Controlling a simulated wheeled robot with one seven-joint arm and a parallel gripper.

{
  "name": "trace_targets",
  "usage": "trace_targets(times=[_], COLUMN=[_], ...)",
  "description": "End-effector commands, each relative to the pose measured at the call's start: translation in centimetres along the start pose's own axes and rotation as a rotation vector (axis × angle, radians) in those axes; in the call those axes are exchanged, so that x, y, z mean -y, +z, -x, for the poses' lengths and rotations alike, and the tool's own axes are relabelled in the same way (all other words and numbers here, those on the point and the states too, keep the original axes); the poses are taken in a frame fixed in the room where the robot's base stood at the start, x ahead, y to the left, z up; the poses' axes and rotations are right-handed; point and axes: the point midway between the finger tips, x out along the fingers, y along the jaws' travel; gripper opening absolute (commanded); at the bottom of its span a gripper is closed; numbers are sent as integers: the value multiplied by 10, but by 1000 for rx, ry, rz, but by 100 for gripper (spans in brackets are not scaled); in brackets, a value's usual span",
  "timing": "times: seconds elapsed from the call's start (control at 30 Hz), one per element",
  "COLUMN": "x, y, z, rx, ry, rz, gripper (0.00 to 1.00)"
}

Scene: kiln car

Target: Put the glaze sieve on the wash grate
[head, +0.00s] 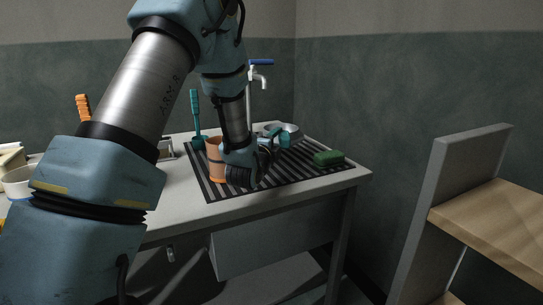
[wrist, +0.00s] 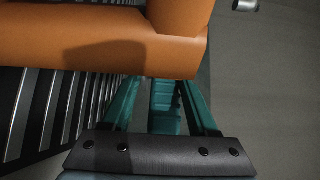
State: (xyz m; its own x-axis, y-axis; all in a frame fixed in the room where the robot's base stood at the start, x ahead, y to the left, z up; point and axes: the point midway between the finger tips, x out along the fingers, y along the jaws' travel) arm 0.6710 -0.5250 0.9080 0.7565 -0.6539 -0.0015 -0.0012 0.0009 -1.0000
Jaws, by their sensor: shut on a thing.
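An orange, upright, cylinder-like body, which I take for the glaze sieve (head: 216,162), shows in the head view on or just over the dark striped wash grate (head: 300,171). My gripper is low over the grate, directly right of the orange body; its wrist hides part of that body. In the wrist view a large orange part (wrist: 90,45) crosses the top and covers the ends of the teal fingers of my gripper (wrist: 163,95). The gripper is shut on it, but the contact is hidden. I cannot tell whether its base touches the grate.
A green sponge (head: 328,158) lies at the grate's right. A grey round dish (head: 294,130) sits at the back, near a blue-handled tap (head: 258,78). A teal brush (head: 195,112) stands behind the orange body. A wooden shelf (head: 490,222) is at the right. The grate's front is clear.

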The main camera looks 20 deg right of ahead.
Motion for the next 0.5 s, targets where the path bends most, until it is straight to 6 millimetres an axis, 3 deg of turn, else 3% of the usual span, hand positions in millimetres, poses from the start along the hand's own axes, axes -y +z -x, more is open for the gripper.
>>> trace_targets(times=[0.5], x=[-54], y=[1], z=[0], rx=[1], ry=[-4], rz=[1], gripper=[0])
